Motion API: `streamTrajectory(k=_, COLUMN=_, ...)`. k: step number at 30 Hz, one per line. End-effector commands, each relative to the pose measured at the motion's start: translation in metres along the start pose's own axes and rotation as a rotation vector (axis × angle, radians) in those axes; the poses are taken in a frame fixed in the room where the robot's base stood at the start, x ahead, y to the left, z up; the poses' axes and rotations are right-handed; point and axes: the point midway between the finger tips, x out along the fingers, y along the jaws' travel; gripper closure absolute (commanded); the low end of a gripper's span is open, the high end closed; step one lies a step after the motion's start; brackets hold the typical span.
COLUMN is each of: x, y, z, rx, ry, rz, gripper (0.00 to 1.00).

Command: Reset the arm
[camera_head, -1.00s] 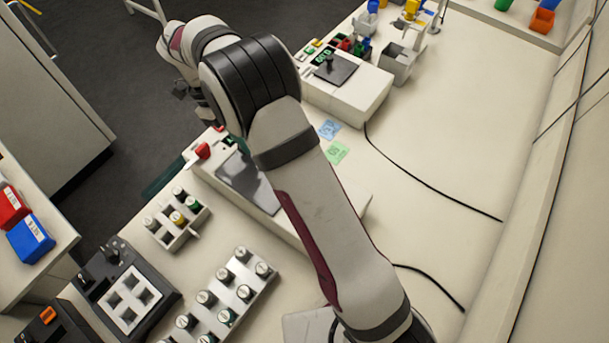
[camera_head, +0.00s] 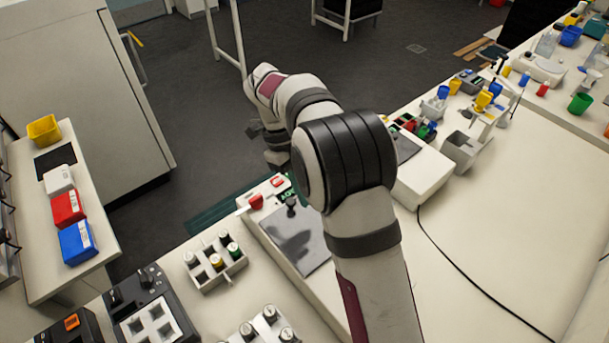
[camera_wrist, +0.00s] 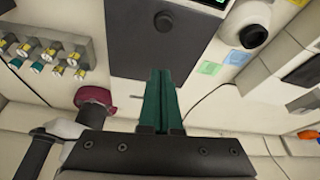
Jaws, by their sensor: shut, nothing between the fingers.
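My arm reaches across the bench. In the wrist view my gripper (camera_wrist: 160,76) shows two green fingers pressed together with nothing between them. The fingers point over a pale shaker with a dark grey platform (camera_wrist: 150,52) and a black knob. In the head view, the wrist and dark gripper parts are small and partly hidden behind my arm, so the fingertips are not clear there. The near shaker's platform (camera_head: 300,240) with its upright black knob also shows in the head view, left of my arm.
A small rack (camera_head: 216,264) with several capped vials stands left of the near shaker. A larger vial rack (camera_head: 262,328) is at the bottom edge. A second shaker (camera_head: 425,178) stands right of my arm. The bench at right is largely clear, crossed by a black cable (camera_head: 462,270).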

Motion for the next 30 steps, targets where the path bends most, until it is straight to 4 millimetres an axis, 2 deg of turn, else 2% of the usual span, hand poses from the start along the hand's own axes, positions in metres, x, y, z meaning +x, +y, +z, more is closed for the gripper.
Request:
streamTrajectory(k=3, x=-0.033, y=0.000, z=0.001, rx=0.000, ry=-0.002, rz=-0.003, gripper=1.00)
streamTrajectory(k=6, x=-0.053, y=0.000, z=0.001, rx=-0.001, ry=0.000, rz=-0.001, gripper=1.00)
streamTrajectory(k=9, x=-0.064, y=0.000, z=0.000, rx=0.000, ry=0.001, rz=0.000, gripper=1.00)
streamTrajectory(k=14, x=-0.068, y=0.000, z=-0.001, rx=-0.003, ry=0.001, rz=0.003, gripper=1.00)
streamTrajectory(k=16, x=-0.072, y=-0.001, z=-0.013, rx=-0.060, ry=-0.010, rz=0.009, gripper=1.00)
streamTrajectory(k=17, x=-0.075, y=-0.001, z=-0.024, rx=-0.118, ry=-0.023, rz=0.018, gripper=1.00)
streamTrajectory(k=20, x=-0.082, y=0.007, z=-0.090, rx=-0.453, ry=-0.107, rz=0.041, gripper=1.00)
streamTrajectory(k=21, x=-0.079, y=0.017, z=-0.121, rx=-0.625, ry=-0.158, rz=0.039, gripper=1.00)
streamTrajectory(k=23, x=-0.067, y=0.038, z=-0.163, rx=-0.878, ry=-0.239, rz=0.010, gripper=1.00)
streamTrajectory(k=24, x=-0.057, y=0.055, z=-0.186, rx=-1.034, ry=-0.290, rz=-0.024, gripper=1.00)
streamTrajectory(k=27, x=-0.023, y=0.098, z=-0.226, rx=-1.356, ry=-0.385, rz=-0.137, gripper=1.00)
streamTrajectory(k=30, x=0.007, y=0.129, z=-0.243, rx=-1.566, ry=-0.428, rz=-0.247, gripper=1.00)
